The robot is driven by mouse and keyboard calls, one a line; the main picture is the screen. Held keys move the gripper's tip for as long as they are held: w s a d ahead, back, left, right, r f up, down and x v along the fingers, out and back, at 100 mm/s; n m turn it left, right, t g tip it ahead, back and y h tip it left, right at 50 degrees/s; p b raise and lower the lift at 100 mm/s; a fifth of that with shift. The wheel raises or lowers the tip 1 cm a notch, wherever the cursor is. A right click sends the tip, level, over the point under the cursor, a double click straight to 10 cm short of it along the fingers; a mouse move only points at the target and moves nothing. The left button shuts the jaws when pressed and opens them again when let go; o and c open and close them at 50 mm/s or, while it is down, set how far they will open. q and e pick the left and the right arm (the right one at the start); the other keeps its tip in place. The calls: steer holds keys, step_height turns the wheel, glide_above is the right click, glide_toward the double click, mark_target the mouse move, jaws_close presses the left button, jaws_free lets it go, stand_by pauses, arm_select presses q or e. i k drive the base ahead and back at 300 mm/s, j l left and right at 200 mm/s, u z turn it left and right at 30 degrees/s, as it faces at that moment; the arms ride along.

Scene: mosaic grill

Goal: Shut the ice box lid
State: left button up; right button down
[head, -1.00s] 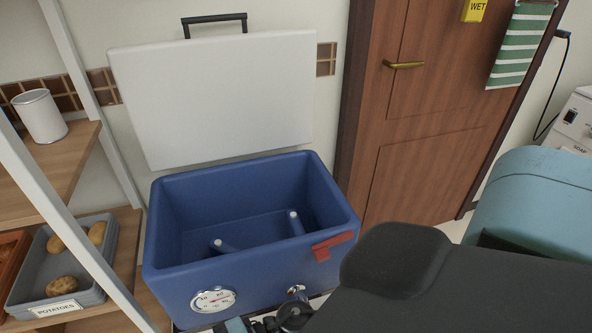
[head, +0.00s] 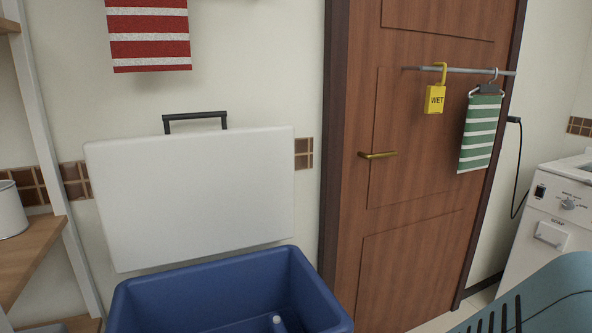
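The blue ice box (head: 140,296) stands at the bottom of the head view, its lower part cut off by the frame edge. Its white lid (head: 195,195) is open and stands nearly upright behind the box, against the wall side. A dark handle (head: 195,118) sticks up from the lid's top edge. Part of the box's inside shows, with a small white-tipped peg at the bottom. Neither of my grippers is in view.
A brown door (head: 400,240) with a brass handle is to the right of the box. A yellow WET sign (head: 435,98) and a green striped towel (head: 480,132) hang on a rail. A shelf (head: 30,255) with a white can (head: 10,210) is at the left. A white machine (head: 555,215) stands far right.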

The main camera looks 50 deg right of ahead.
mark_target(168, 198)
steer(key=l+u, duration=0.2)
steer(key=l, duration=2.2)
steer(key=k, duration=0.05)
